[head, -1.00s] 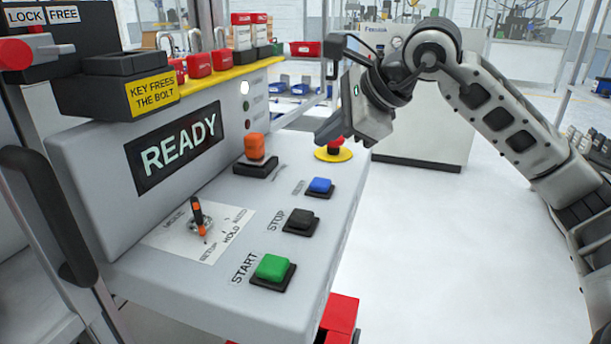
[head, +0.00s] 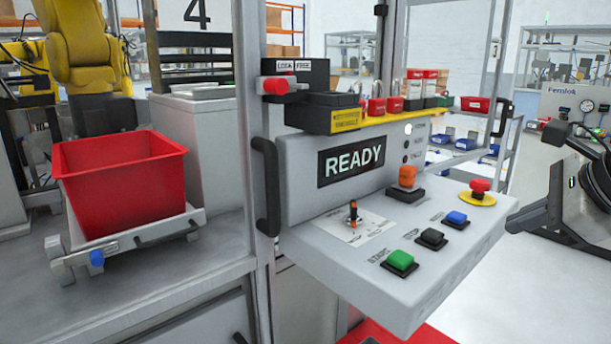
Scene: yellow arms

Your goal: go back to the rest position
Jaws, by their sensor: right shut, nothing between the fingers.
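My right gripper (head: 522,220) is at the right edge of the head view, dark and partly cut off by the frame. It is shut and empty, and it points left toward the grey control panel (head: 345,270). It shows to the right of the red mushroom button (head: 480,186) on its yellow base, apart from it in the picture. My left gripper is not in view.
The panel carries a green button (head: 400,260), a black button (head: 432,237), a blue button (head: 456,218), an orange switch (head: 407,176) and a screen reading READY (head: 351,161). A red bin (head: 120,185) stands at left, near a yellow robot arm (head: 85,45). Floor at right is clear.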

